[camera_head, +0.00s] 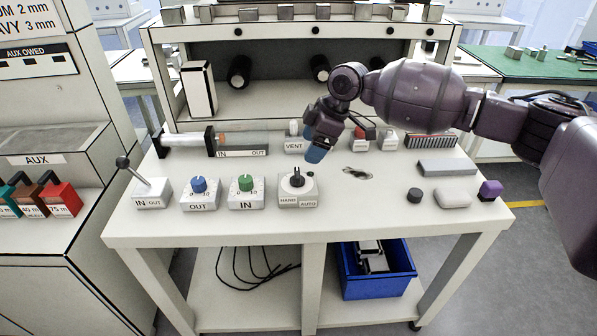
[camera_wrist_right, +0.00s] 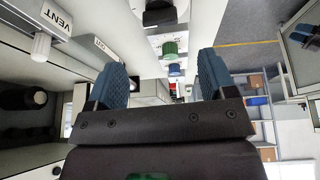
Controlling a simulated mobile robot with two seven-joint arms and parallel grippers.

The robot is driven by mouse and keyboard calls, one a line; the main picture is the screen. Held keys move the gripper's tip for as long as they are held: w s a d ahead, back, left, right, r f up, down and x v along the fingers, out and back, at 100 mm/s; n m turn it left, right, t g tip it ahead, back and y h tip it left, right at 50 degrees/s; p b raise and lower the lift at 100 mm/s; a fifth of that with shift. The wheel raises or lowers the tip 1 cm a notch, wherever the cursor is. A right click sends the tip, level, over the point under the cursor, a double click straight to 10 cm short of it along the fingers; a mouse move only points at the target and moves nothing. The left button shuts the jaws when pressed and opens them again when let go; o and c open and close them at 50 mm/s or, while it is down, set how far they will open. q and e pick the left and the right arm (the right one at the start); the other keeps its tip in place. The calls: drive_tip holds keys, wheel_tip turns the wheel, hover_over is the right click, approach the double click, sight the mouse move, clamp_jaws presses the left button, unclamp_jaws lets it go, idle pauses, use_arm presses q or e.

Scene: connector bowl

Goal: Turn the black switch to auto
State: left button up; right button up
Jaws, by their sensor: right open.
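The black switch (camera_head: 297,178) sits on a small white box (camera_head: 298,201) labelled HAND on the left and AUTO on the right, near the front middle of the table. Its pointer's exact direction is too small to tell. My right gripper (camera_head: 317,152) has blue fingertips and is above the table, behind and slightly right of the switch, apart from it. In the right wrist view the two blue fingers (camera_wrist_right: 161,80) are spread with nothing between them. The black switch (camera_wrist_right: 158,13) shows at the top there, beyond the fingertips. My left gripper is not in view.
Left of the switch are a green knob box (camera_head: 246,194), a blue knob box (camera_head: 200,195) and a lever box (camera_head: 151,194). A VENT switch (camera_head: 293,143) stands behind. A grey block (camera_head: 447,167) and small parts lie right. Table between is mostly free.

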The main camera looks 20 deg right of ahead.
sight(299, 172)
drive_tip(key=shift+g, duration=0.3)
drive_tip(key=x, duration=0.2)
drive_tip(key=b+x, duration=0.1)
drive_tip(key=x, duration=0.4)
drive_tip(key=shift+w+d+f+b, duration=0.15)
drive_tip(key=shift+d+f+b, duration=0.05)
drive_tip(key=shift+d+b, duration=0.1)
drive_tip(key=shift+x, duration=0.9)
drive_tip(key=shift+c, duration=0.2)
